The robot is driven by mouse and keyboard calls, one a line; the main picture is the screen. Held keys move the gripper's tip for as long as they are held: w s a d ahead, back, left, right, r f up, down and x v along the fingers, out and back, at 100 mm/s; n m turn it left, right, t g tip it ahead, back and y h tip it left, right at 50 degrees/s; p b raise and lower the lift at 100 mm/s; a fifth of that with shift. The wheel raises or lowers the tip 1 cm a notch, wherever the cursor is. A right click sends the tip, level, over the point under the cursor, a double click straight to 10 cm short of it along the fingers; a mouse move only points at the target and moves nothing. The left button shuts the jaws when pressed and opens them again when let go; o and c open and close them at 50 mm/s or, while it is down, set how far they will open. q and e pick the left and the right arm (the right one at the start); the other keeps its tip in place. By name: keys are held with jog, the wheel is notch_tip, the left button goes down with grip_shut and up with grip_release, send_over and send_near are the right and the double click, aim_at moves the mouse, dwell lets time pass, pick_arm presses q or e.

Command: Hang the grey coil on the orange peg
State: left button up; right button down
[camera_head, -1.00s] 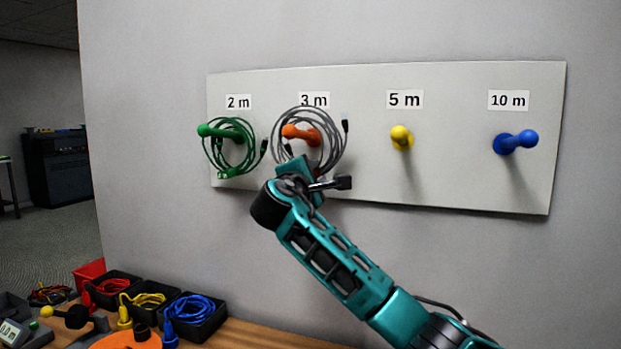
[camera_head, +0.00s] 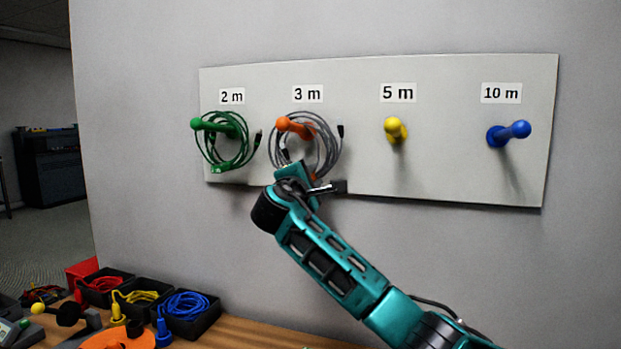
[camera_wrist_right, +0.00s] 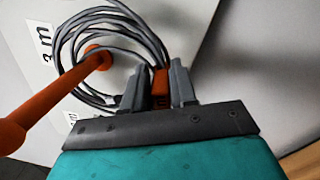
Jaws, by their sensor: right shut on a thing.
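The grey coil (camera_head: 335,156) is at the orange peg (camera_head: 302,128), under the 3 m label. In the right wrist view the orange peg (camera_wrist_right: 62,87) passes through the loop of the grey coil (camera_wrist_right: 128,22), whose strands surround it. My right gripper (camera_head: 311,178) is at the bottom of the coil, below the peg. In the wrist view its fingers (camera_wrist_right: 159,86) are shut on the coil's orange tag (camera_wrist_right: 160,82). Whether the top strands touch the peg is hard to tell. My left gripper is not in view.
A green coil (camera_head: 247,150) hangs on the green peg (camera_head: 215,126) to the left. The yellow peg (camera_head: 396,130) and blue peg (camera_head: 508,133) are bare. Bins with red, yellow and blue cables (camera_head: 188,305) stand on the wooden table (camera_head: 250,333) at lower left.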

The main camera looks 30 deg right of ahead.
jog(key=c, duration=0.8)
grip_release()
jog(key=shift+a, duration=0.1)
jog(key=v, duration=1.2)
jog(key=shift+s+a+b, duration=0.15)
jog(key=shift+s+b, duration=0.15)
jog(key=shift+s, duration=0.1)
jog(key=shift+a, duration=0.1)
